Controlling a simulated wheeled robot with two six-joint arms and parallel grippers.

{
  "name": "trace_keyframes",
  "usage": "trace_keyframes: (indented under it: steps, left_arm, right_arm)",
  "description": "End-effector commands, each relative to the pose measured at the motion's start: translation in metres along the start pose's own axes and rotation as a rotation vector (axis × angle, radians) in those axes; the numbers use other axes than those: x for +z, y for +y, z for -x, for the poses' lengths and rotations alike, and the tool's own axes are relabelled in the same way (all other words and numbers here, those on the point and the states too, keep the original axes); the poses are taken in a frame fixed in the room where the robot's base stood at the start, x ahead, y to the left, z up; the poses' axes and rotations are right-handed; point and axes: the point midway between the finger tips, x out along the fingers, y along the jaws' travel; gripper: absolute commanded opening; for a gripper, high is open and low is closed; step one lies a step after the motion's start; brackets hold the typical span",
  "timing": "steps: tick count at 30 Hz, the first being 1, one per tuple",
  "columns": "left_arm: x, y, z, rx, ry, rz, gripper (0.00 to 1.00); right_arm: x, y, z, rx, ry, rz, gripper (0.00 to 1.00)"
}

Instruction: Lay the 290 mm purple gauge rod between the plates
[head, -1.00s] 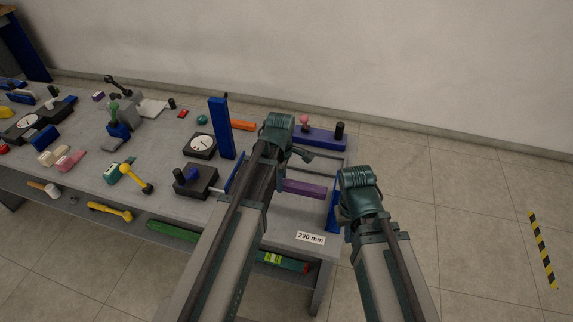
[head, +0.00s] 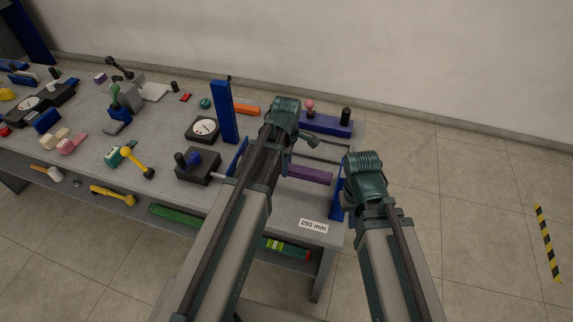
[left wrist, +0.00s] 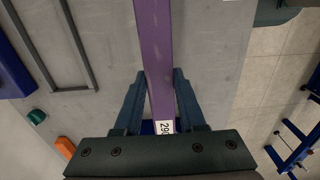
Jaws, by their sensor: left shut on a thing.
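The purple gauge rod (head: 308,174) shows in the head view at the table's right end, its left part hidden behind my left arm. One blue plate (head: 239,153) stands left of my left arm and another blue plate (head: 337,202) stands beside my right wrist. In the left wrist view the purple rod (left wrist: 156,45) runs between the fingers of my left gripper (left wrist: 158,90), which is shut on it. A white label starting "29" is on the rod. My right gripper's wrist (head: 364,180) is near the right plate; its fingers are hidden. Whether the rod touches either plate cannot be told.
Grey rails (head: 325,158) lie behind the rod. A "290 mm" label (head: 313,226) is at the table's front right corner. A tall blue post (head: 224,112), a dial gauge (head: 203,129) and a black block (head: 198,168) stand to the left.

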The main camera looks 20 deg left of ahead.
Motion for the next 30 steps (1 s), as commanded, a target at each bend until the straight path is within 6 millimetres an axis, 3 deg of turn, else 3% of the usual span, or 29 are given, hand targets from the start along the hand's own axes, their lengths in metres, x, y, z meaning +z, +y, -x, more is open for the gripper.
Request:
trace_keyframes:
  steps: [15,30]
  left_arm:
    - [0.000,0.000,-0.059,0.000,0.000,0.000,0.00]
    - [0.000,0.000,-0.062,0.000,0.000,0.000,0.00]
  right_arm:
    - [-0.004,-0.006,-0.059,0.000,0.000,0.000,0.00]
    - [-0.004,-0.006,-0.062,0.000,0.000,0.000,0.00]
